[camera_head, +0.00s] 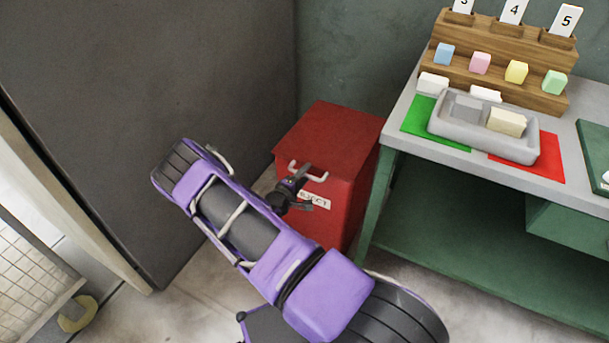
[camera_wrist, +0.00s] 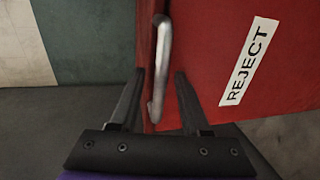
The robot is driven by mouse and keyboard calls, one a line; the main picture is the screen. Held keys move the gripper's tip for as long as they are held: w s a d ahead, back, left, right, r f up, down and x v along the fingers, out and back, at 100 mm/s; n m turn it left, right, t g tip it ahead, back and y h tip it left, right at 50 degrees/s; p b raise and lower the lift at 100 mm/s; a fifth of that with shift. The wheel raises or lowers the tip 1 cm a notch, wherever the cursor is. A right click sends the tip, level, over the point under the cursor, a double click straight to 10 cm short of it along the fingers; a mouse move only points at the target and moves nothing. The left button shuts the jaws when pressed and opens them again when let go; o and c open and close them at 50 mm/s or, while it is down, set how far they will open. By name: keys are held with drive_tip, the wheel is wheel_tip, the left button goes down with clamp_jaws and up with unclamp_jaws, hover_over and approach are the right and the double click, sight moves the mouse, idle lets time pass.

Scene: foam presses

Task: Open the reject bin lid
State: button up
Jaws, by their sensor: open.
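The red reject bin (camera_head: 338,215) stands on the floor by the wall, left of the green workbench. Its red lid (camera_head: 325,138) lies flat and looks closed. A silver bar handle (camera_head: 318,179) is at the lid's front edge, and it shows in the wrist view (camera_wrist: 162,60). The white REJECT label (camera_wrist: 248,62) is right of the handle in the wrist view. My gripper (camera_head: 305,188) is at the bin's front by the handle. In the wrist view its open fingers (camera_wrist: 160,75) lie on either side of the handle; contact cannot be told.
The workbench (camera_head: 395,135) on the right holds a grey tray (camera_head: 455,133) with foam blocks, green and red mats, and a wooden rack (camera_head: 480,50) of coloured blocks. A large dark panel (camera_head: 150,80) stands left. Open floor lies in front of the bin.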

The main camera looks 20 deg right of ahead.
drive_tip(key=shift+c, duration=0.2)
clamp_jaws()
idle(1.1)
